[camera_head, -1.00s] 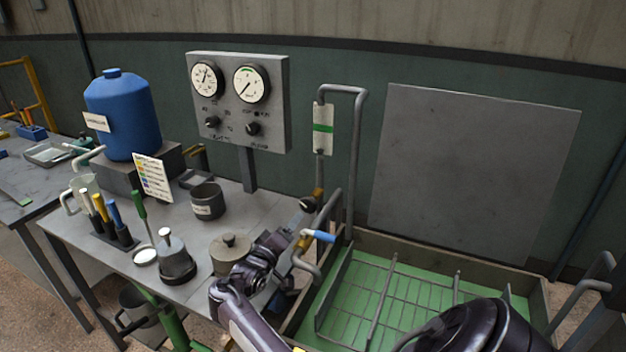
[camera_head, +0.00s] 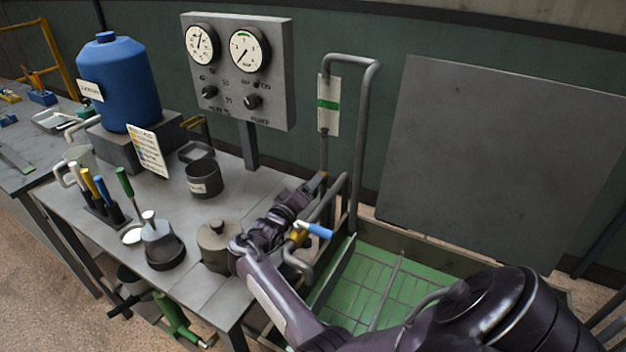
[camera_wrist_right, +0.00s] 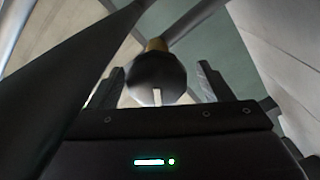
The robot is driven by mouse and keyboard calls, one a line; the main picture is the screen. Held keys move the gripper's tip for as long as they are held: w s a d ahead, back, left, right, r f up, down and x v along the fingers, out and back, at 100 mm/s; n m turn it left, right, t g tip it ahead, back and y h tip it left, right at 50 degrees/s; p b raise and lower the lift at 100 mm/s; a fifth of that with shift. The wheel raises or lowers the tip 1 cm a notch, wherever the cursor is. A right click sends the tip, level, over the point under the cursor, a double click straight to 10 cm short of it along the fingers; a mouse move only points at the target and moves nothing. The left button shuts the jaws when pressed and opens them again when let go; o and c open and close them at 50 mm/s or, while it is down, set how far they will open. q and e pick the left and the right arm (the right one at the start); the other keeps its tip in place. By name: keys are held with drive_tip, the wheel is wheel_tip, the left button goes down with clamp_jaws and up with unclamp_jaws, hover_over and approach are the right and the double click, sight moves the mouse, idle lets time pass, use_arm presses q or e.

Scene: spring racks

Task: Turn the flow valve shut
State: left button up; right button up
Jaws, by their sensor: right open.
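A dark round valve knob (camera_wrist_right: 158,78) with a white pointer mark fills the middle of the right wrist view, with a brass part behind it. My right gripper (camera_wrist_right: 160,80) is open, with one finger on each side of the knob; I cannot tell whether they touch it. In the head view my right gripper (camera_head: 308,190) reaches the pipework at the bench's right edge and hides the knob. A second valve with a blue lever (camera_head: 316,230) and yellow body sits just below it. No label shows which is the flow valve. My left gripper is out of view.
The bench (camera_head: 205,290) holds a lidded grey pot (camera_head: 217,245), a dark cup (camera_head: 203,178) and several coloured-handled tools. A gauge panel (camera_head: 238,75) stands behind. A vertical pipe (camera_head: 362,150) rises beside the knob, and a green-floored tray (camera_head: 350,300) lies to the right.

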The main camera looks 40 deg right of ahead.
drive_tip(key=shift+a+r, duration=0.15)
drive_tip(key=shift+a, duration=0.25)
drive_tip(key=shift+c, duration=2.2)
drive_tip(key=c, duration=0.5)
drive_tip(key=shift+s+m+b, duration=0.1)
drive_tip(key=shift+m+b, duration=0.55)
drive_tip(key=shift+m, duration=0.25)
drive_tip(key=shift+c, duration=0.2)
drive_tip(key=shift+m+b, duration=0.3)
drive_tip(key=shift+m, duration=0.3)
drive_tip(key=shift+s+r+m, duration=0.1)
drive_tip(key=shift+m, duration=0.5)
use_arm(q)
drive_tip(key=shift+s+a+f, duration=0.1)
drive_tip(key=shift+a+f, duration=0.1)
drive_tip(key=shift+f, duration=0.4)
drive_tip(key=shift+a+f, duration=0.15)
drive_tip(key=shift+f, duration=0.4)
